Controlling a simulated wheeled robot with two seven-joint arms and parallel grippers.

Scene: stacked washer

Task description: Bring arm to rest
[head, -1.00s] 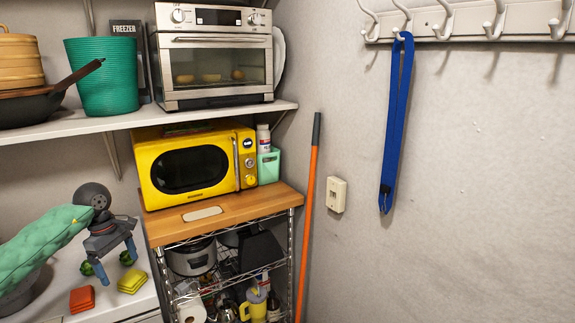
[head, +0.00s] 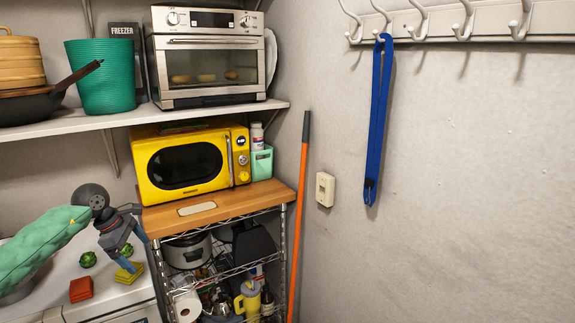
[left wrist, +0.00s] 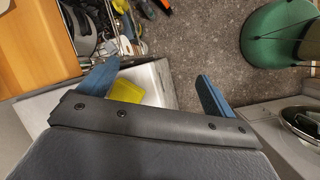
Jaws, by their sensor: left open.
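My left arm, in a green sleeve, comes in from the left in the head view. My left gripper (head: 134,256) is above the white counter (head: 45,302), beside the yellow sponge-like block (head: 129,273), with its fingers tilted down and to the right. In the left wrist view its blue fingers (left wrist: 157,88) stand wide apart with nothing held between them. The yellow block (left wrist: 142,93) shows beyond the fingers, near the left one. My right gripper is in neither view.
A wooden-topped wire cart (head: 215,206) carrying a yellow microwave (head: 190,165) stands right of my left gripper. A red block (head: 81,289) and green items (head: 88,259) lie on the counter. An orange-handled pole (head: 299,215) leans by the wall. A blue strap (head: 377,125) hangs from the hooks.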

